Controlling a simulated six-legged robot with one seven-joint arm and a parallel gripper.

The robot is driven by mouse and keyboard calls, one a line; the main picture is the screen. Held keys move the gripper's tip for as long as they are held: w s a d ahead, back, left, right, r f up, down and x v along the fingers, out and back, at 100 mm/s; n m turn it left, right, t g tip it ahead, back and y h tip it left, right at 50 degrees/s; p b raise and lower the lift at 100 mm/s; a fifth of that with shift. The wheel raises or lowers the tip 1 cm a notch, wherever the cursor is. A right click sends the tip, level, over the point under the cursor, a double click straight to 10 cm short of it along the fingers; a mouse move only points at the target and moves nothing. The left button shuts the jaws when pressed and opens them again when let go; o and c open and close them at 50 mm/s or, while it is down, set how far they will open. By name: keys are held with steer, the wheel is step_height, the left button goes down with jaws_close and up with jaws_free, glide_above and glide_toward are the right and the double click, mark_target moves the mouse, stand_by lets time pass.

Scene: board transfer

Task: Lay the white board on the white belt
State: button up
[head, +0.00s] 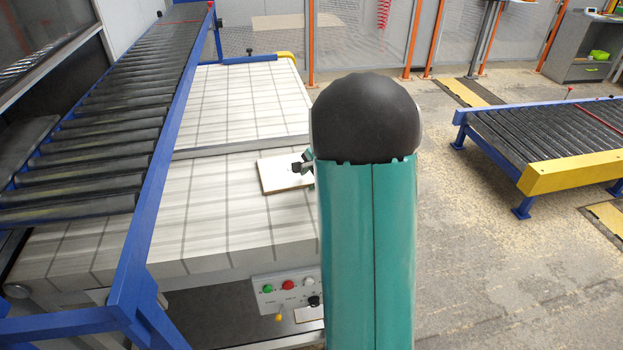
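The white board (276,175) has a thin brown edge and appears flat over the near part of the white belt (215,215). I cannot tell if it touches the belt or hovers just above it. The belt is pale with dark grid lines. A small dark part of my gripper (303,163) shows at the board's right side. My teal arm hides the rest of the gripper and the board's right end. Whether the fingers are open or shut on the board cannot be seen.
A blue-framed roller conveyor (100,140) runs along the belt's left side. A control panel (287,289) with buttons is on the belt's front, with a small pale flat piece (309,313) below it. Another roller conveyor (560,130) stands right. Open floor (480,240) lies between.

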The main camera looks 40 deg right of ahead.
steer(key=shift+w+a+f+g, duration=0.1)
steer(key=shift+a+f+g, duration=0.15)
steer(key=shift+a+g, duration=0.25)
steer(key=shift+s+r, duration=0.1)
steer(key=shift+s, duration=0.1)
steer(key=shift+s+d, duration=0.1)
steer(key=shift+d, duration=0.05)
steer(key=shift+r, duration=0.1)
steer(key=shift+s+d+r, duration=0.1)
steer(key=shift+s+d, duration=0.05)
steer(key=shift+s, duration=0.1)
steer(key=shift+s+d+r, duration=0.1)
steer(key=shift+s+r, duration=0.2)
steer(key=shift+s, duration=0.35)
steer(key=shift+s+d+r, duration=0.1)
steer(key=shift+s+r, duration=0.2)
steer(key=shift+s, duration=0.3)
steer(key=o, duration=0.6)
steer(key=shift+c, duration=0.2)
